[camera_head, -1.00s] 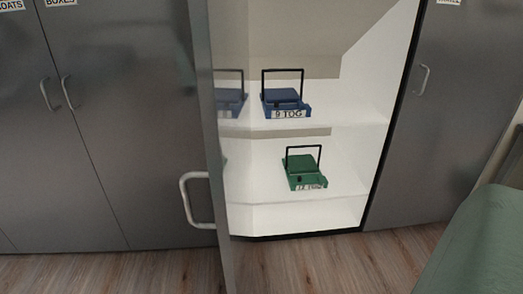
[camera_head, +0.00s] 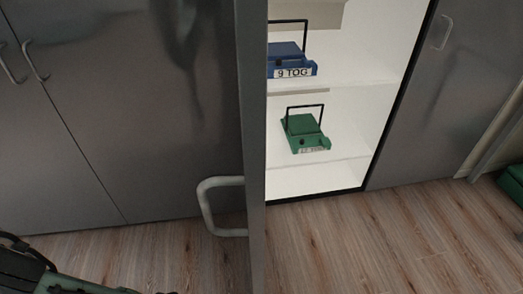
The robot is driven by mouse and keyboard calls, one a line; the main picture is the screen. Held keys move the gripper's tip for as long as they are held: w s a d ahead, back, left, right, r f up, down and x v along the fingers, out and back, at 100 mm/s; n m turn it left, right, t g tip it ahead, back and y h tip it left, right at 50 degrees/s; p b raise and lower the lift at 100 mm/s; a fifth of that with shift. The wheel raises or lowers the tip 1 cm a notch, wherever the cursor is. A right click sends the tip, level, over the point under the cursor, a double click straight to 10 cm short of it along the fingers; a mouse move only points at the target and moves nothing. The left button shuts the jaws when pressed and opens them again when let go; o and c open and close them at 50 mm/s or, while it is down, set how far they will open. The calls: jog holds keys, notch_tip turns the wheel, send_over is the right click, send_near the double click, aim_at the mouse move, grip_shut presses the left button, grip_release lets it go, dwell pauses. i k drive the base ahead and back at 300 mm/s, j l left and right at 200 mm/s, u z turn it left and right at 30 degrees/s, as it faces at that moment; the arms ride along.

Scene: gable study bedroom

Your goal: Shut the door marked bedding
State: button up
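An open grey door (camera_head: 252,130) stands edge-on toward me in the middle of the head view, with a pale bar handle (camera_head: 208,206) on its left face. Its upper part is out of frame, so no label on it shows. Right of it is the open white cupboard (camera_head: 350,125) with two shelves showing. A blue case (camera_head: 288,62) marked 9 TOG is on the upper shelf and a green case (camera_head: 304,132) is on the lower one. My gripper does not clearly show; a dark and green part of my own body is at the bottom left, apart from the door.
Closed grey doors (camera_head: 65,130) with handles stand at the left, and another closed grey door (camera_head: 440,110) at the right. The wooden floor (camera_head: 370,245) is clear in front of the cupboard. A green object (camera_head: 513,182) is at the right edge.

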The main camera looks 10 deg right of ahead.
aim_at(251, 17)
jog(key=i+j+z, duration=0.25)
jog(key=j+z, duration=0.25)
jog(key=k+j+u, duration=0.2)
jog(key=k+j, duration=0.25)
jog(key=j, duration=0.2)
jog(key=k+j+u, duration=0.1)
jog(key=j, duration=0.25)
jog(key=k+j, duration=0.25)
jog(key=j+u, duration=0.05)
jog(key=j, duration=0.05)
